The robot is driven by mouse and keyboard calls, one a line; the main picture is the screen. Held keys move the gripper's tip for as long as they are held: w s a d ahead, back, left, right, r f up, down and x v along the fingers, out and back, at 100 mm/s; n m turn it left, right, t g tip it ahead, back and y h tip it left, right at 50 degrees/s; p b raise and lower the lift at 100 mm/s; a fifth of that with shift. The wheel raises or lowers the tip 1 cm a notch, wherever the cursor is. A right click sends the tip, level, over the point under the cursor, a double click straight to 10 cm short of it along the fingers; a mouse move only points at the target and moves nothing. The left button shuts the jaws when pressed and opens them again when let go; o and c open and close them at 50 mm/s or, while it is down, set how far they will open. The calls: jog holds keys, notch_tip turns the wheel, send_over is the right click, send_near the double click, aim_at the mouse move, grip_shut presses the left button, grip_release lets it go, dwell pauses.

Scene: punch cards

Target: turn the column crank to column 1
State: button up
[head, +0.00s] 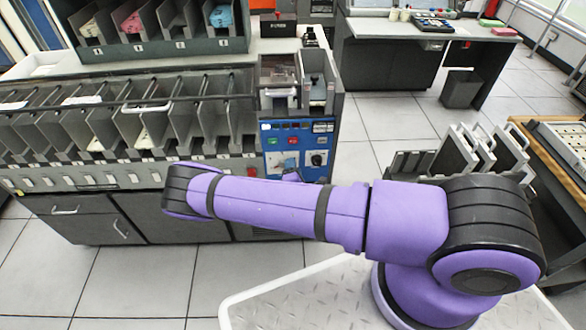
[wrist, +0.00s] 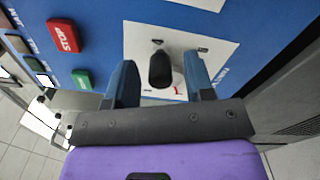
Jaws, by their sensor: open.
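The column crank shows in the wrist view as a dark knob (wrist: 160,70) on a white plate (wrist: 150,42) set in the blue panel. My gripper (wrist: 160,66) is open, with one blue finger on each side of the knob. Whether either finger touches the knob cannot be told. The number that the crank points to is not readable. In the head view the blue control panel (head: 268,163) is at the right end of the grey machine, and my arm hides most of my gripper there.
A red STOP button (wrist: 64,36) and a green button (wrist: 82,79) sit on the panel beside my gripper. A second dark dial (head: 318,159) shows on the panel in the head view. Card pockets (head: 195,112) line the machine to the left. Tiled floor (head: 375,120) is open to the right.

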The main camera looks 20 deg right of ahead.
jog(key=v, duration=1)
jog(key=shift+s+a, duration=0.15)
jog(key=shift+s, duration=0.2)
